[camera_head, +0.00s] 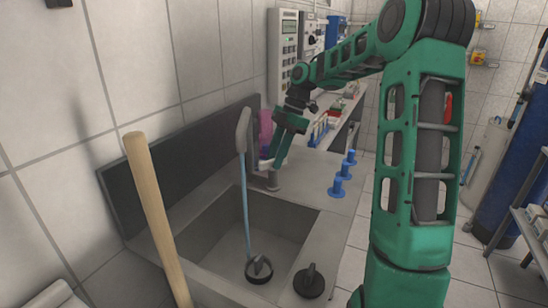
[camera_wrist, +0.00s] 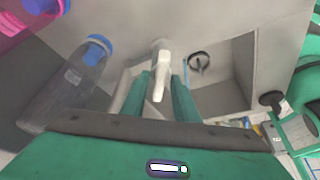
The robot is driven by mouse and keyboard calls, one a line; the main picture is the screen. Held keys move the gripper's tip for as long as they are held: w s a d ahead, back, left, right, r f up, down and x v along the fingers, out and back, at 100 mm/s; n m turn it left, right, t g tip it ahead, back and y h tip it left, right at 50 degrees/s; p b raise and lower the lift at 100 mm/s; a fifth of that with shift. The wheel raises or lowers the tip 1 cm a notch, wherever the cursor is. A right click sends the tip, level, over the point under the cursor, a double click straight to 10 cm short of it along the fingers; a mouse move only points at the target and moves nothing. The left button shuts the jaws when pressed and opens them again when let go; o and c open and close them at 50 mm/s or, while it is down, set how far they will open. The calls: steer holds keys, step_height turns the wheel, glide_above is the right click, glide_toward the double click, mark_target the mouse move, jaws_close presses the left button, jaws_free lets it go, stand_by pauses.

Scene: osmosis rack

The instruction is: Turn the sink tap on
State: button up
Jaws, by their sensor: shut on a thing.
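The sink (camera_head: 225,222) is a grey basin let into a counter along the tiled wall. The tap stands at its far end; its grey base (camera_head: 273,181) shows under my gripper (camera_head: 281,148). In the wrist view the pale tap (camera_wrist: 160,67) points toward me between my two green fingers (camera_wrist: 160,97). My gripper is shut on the tap's upper part. My fingers hide part of it in the head view, and I cannot see whether water runs.
A clear bottle with a blue cap (camera_wrist: 65,82) stands close to my gripper, with a pink bottle (camera_head: 265,128) behind. A blue-shafted tool (camera_head: 246,200) leans in the sink. A wooden handle (camera_head: 157,215) rises in front.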

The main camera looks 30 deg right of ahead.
steer(key=shift+w+a+r+m+t, duration=0.15)
steer(key=shift+a+m+t, duration=0.1)
steer(key=shift+m+t, duration=0.25)
steer(key=shift+m, duration=0.4)
steer(key=o, duration=0.7)
steer(key=shift+d, duration=0.1)
steer(key=v, duration=1)
steer(key=shift+d+r, duration=0.1)
steer(key=shift+r, duration=0.1)
steer(key=shift+w, duration=0.1)
